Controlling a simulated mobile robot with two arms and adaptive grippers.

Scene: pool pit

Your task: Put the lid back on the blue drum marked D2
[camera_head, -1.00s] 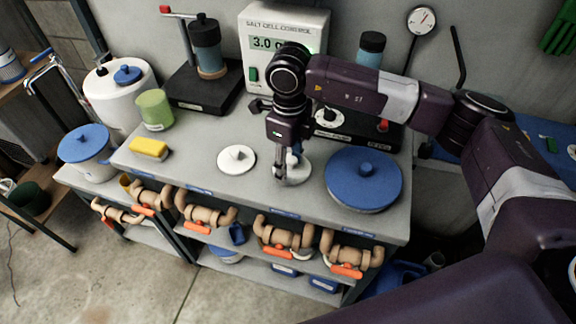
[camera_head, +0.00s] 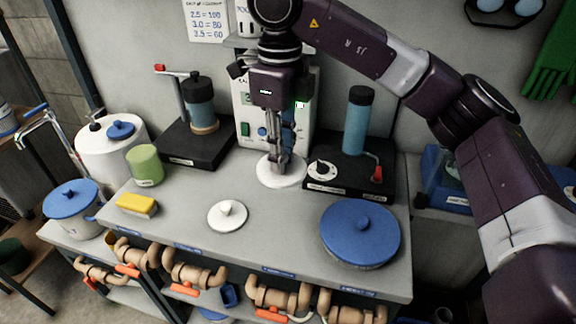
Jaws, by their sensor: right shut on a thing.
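My right gripper (camera_head: 281,160) points down and is shut on the knob of a white round lid (camera_head: 269,177). This lid appears to be above the back of the grey counter, in front of the control box; its exact height is hard to tell. A second white lid with a knob (camera_head: 228,216) lies on the counter to its left. A large blue round lid with a knob (camera_head: 343,239) lies at the counter's right front. No drum with a readable D2 mark shows. My left gripper is not in view.
The grey counter (camera_head: 180,215) also holds a yellow sponge (camera_head: 137,206), a green cup (camera_head: 146,166) and two black-based devices (camera_head: 205,150) (camera_head: 345,172). A white bucket with a blue lid (camera_head: 70,199) stands at left. Pipes with orange handles (camera_head: 190,271) run below the front edge.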

